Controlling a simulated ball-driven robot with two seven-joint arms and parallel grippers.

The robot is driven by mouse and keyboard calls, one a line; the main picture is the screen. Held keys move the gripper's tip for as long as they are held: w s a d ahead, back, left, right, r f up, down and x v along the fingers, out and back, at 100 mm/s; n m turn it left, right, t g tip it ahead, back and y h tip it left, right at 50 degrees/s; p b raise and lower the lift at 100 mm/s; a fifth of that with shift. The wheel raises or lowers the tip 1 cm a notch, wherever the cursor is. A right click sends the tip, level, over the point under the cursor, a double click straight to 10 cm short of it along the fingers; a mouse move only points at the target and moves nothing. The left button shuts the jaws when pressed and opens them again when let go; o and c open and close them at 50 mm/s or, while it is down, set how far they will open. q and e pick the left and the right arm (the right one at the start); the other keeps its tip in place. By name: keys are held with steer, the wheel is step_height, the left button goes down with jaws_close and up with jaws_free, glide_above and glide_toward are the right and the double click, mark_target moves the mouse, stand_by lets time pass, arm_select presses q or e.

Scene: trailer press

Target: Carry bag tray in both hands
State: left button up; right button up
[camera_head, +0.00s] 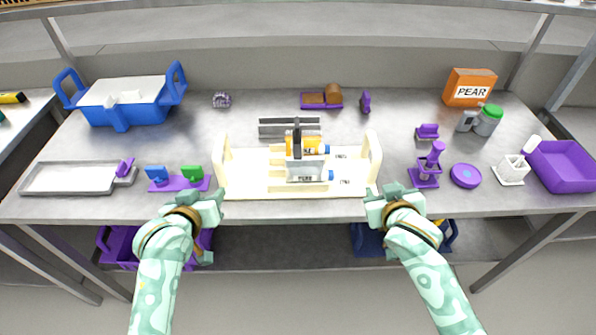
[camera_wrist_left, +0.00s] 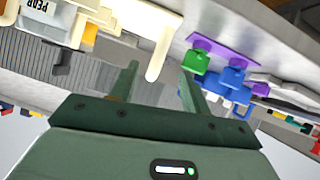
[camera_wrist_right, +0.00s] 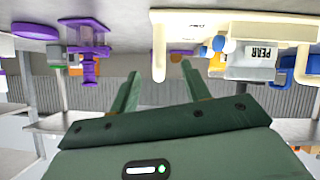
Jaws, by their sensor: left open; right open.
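The cream bag tray (camera_head: 245,181) stands on the grey table's front middle, with an upright handle at each end. It holds a white bag labelled PEAR (camera_head: 305,172) and an orange-and-white item (camera_head: 311,146). My left gripper (camera_head: 221,194) is open and empty just in front of the tray's left handle (camera_head: 221,165); the handle shows above its fingers in the left wrist view (camera_wrist_left: 160,50). My right gripper (camera_head: 370,193) is open and empty in front of the right handle (camera_head: 374,157), which also shows in the right wrist view (camera_wrist_right: 158,52). Neither gripper visibly touches the tray.
A purple plate with blue and green clips (camera_head: 180,183) lies left of the tray, beside a metal tray (camera_head: 68,180). A purple press (camera_head: 425,172) and a purple disc (camera_head: 465,175) stand on the right. A grey black-handled item (camera_head: 290,127) stands behind the tray.

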mark_target(219, 148)
arm_select(q)
step_height(219, 148, up, 6)
steer(key=t, duration=0.1)
steer(key=shift+w+a+n, duration=0.25)
steer(key=shift+a+n, duration=0.05)
steer(key=shift+a, duration=0.05)
arm_select(e)
step_height(219, 148, up, 6)
steer(key=t, duration=0.1)
steer(key=shift+w+r, duration=0.15)
steer(key=shift+a, duration=0.1)
arm_select(q)
steer(key=x, duration=1.6)
steer(key=shift+w+r, duration=0.2)
steer(key=shift+w, duration=0.05)
arm_select(e)
steer(key=x, duration=1.6)
steer(key=shift+w+r, duration=0.1)
steer(key=shift+w, duration=0.15)
